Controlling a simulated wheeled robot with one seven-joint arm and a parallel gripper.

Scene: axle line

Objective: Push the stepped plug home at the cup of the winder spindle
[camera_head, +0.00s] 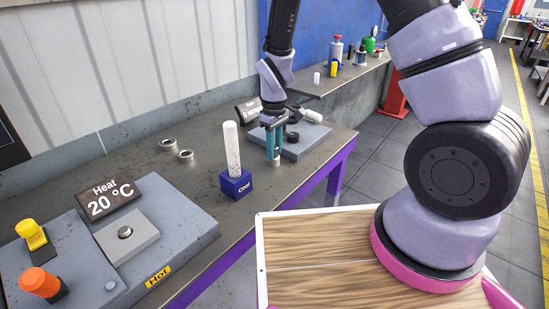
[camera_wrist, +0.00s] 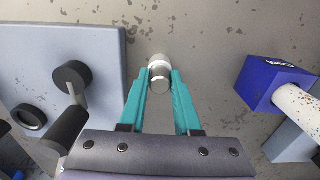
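My gripper (camera_wrist: 160,82) points down over the bench, its teal fingers close together. The stepped plug (camera_wrist: 158,62), a short silver piece with a wider bright end, sits between the fingertips, both apparently touching it. In the head view its lower end (camera_head: 276,162) shows below the fingers; I cannot tell whether it touches the bench. Beside the fingers is a grey base plate (camera_head: 309,141) with a machine that seems to be the winder. A dark knob on a rod (camera_wrist: 72,76) and a dark ring (camera_wrist: 30,118) show there. I cannot make out the spindle's cup for certain.
A Heat unit reading 20 °C (camera_head: 110,198) is at the front left. Two metal rings (camera_head: 168,144) lie near the wall. Bare bench lies between.

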